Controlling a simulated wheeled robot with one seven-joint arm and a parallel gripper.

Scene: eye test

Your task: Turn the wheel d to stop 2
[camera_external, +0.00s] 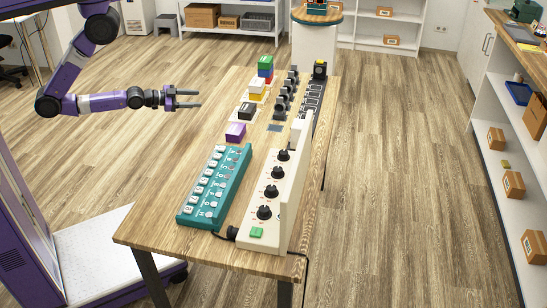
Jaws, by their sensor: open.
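A white control panel (247,217) with an upright back plate stands at the near right of the wooden table. It bears a row of round black knobs, among them the nearest knob (264,212) and the farthest knob (283,155). Their letters and stop marks are too small to read, so I cannot tell which is wheel d or where it points. My gripper (198,98) is open and empty. It appears left of the table, well apart from the panel, with its fingers pointing right.
A teal panel (242,163) with several white switches lies left of the white panel on the table (170,231). Behind are a purple block (236,132), a black block (247,111), stacked coloured blocks (265,68) and a row of dark grey devices (280,106). A cable runs near the front edge.

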